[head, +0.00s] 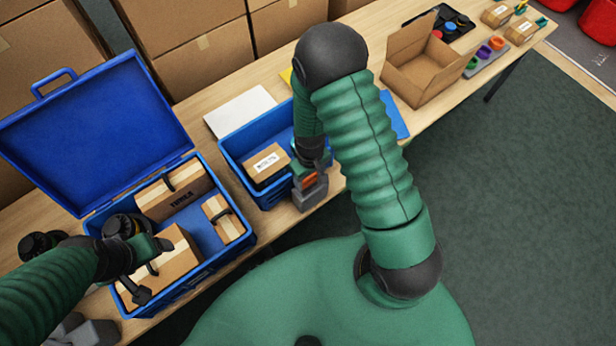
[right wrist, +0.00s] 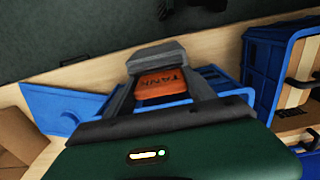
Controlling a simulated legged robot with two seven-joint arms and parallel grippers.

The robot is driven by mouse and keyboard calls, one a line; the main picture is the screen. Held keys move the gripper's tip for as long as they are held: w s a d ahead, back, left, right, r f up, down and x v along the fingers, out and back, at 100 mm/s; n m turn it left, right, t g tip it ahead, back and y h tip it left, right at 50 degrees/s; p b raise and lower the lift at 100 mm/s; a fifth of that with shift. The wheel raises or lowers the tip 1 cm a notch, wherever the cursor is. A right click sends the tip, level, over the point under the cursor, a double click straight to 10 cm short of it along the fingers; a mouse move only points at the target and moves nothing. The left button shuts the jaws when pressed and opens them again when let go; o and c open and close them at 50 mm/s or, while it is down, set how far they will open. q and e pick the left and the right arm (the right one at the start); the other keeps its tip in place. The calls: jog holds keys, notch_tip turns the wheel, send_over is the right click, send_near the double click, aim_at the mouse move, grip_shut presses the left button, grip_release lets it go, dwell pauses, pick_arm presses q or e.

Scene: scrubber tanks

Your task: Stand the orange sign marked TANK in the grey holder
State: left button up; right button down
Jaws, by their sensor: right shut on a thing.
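The orange sign (right wrist: 160,85) reads TANK in the right wrist view, between the two fingers of my right gripper (right wrist: 163,86). It also shows as a small orange patch in the head view (head: 309,181). My right gripper is shut on it. The grey holder (head: 311,194) is right at the sign's lower end, at the table's front edge. It also shows in the right wrist view (right wrist: 158,56), touching or nearly touching the sign. I cannot tell if the sign is seated in it. My left gripper (head: 152,268) is open over a carton in the blue case.
The open blue case (head: 245,237) holds several cartons. A blue bin (head: 236,170) with a labelled carton (head: 266,164) stands just left of the holder. An open cardboard box (head: 425,75) and trays of small parts are farther right. The floor is clear in front.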

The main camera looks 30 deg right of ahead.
jog(key=shift+s+d+f, duration=0.15)
jog(key=shift+d+f, duration=0.05)
jog(key=shift+f, duration=0.05)
